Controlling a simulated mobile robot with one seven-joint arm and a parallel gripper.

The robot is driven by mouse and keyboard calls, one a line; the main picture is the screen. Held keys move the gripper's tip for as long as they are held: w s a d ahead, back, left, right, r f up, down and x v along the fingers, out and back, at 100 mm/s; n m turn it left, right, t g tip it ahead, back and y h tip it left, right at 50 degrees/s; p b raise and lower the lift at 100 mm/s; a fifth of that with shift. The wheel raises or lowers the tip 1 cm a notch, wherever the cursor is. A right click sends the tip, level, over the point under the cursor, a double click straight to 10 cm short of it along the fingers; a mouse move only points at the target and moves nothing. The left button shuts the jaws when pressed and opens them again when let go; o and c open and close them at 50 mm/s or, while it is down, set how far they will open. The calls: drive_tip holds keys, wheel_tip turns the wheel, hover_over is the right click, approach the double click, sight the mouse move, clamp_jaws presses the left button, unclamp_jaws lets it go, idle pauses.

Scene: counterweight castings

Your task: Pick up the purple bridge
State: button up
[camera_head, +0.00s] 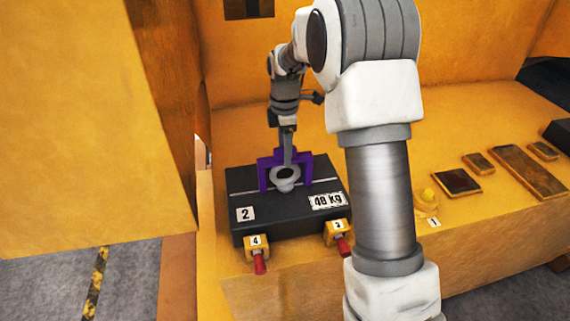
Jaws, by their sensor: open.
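The purple bridge (264,174) stands upright like an arch on top of a dark block (285,218) marked "2" and "48 kg". My gripper (288,158) points down at the bridge's middle, with a finger in front of its top bar. The fingers overlap the bridge in this view, and I cannot tell whether they touch it. A grey ring-shaped piece (285,184) sits on the block between the bridge's legs.
Two yellow clamps with red handles, tagged "4" (257,247) and "3" (338,233), sit at the block's front edge. Several flat bars lie at the right, including a long one (530,172). A tall yellow wall (80,130) stands at the left.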

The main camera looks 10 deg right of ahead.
drive_tip(key=shift+f, duration=0.35)
clamp_jaws()
idle(1.2)
